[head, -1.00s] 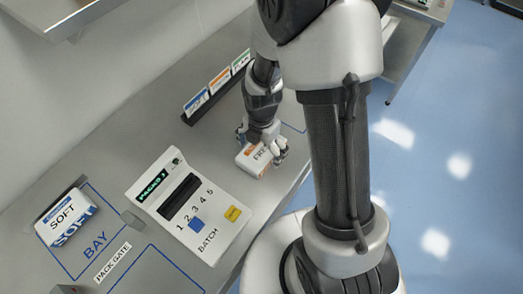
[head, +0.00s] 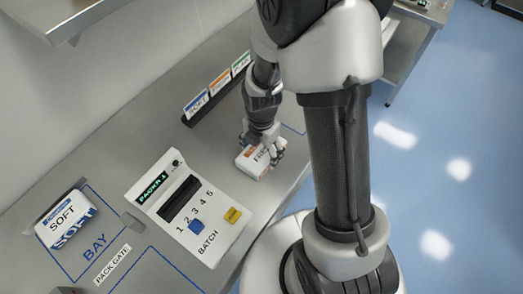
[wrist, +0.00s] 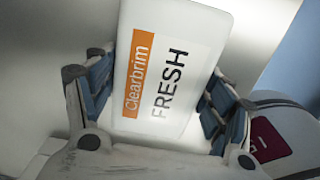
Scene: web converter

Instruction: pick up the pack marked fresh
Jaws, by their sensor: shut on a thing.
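The pack marked FRESH (head: 254,161) is white with an orange label. It is near the table's front edge, just right of the batch panel. My gripper (head: 262,146) is above it and shut on it. In the wrist view the pack (wrist: 160,75) fills the middle, with its Clearbrim and FRESH lettering readable, and my gripper's fingers (wrist: 155,98) touch or flank both its sides. Whether the pack rests on the table or is slightly raised, I cannot tell.
A panel (head: 210,238) with numbered marks, a blue key and a yellow key stands left of the pack. A SOFT pack (head: 65,219) lies in the outlined BAY at left. A dark rack (head: 211,102) of upright cards is behind my gripper.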

